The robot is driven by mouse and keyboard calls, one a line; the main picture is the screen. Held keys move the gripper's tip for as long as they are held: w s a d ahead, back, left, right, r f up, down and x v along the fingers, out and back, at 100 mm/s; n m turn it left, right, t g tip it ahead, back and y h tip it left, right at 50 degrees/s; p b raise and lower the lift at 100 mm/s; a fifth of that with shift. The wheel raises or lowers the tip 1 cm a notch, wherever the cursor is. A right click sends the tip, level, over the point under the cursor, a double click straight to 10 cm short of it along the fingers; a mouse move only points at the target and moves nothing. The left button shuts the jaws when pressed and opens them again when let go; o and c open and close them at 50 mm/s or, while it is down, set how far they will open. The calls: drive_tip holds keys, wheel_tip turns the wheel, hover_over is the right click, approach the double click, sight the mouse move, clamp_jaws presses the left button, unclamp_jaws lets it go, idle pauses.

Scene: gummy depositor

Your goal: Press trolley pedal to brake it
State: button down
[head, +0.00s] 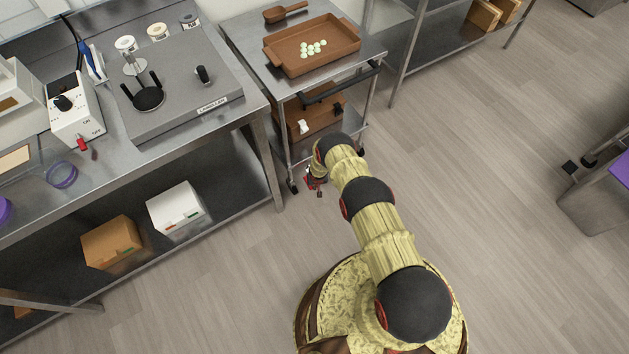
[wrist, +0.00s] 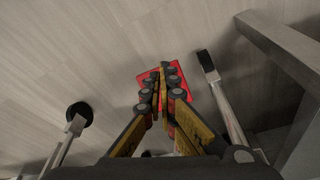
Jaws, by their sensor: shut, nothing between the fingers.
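The steel trolley (head: 252,40) stands in the upper middle of the head view, with a push handle on its near side. Its red pedal (head: 309,183) is low at the near end, close to the floor and partly hidden by my arm. In the wrist view the red pedal (wrist: 185,76) shows around and behind my fingertips. My gripper (wrist: 165,78) is shut and empty, its fingers pointing at the pedal and overlapping it in the picture. I cannot tell whether they touch. In the head view my gripper (head: 318,189) is small and mostly hidden.
A brown tray (head: 350,38) with pale gummies and a scoop (head: 285,12) are on the trolley top. Black casters (wrist: 79,113) (wrist: 206,62) flank the pedal. A steel workbench (head: 262,103) with a labeller stands close at left. Floor to the right is clear.

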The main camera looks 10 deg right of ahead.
drive_tip(key=v, duration=1)
drive_tip(key=shift+s+r, duration=0.2)
idle(0.3)
idle(0.6)
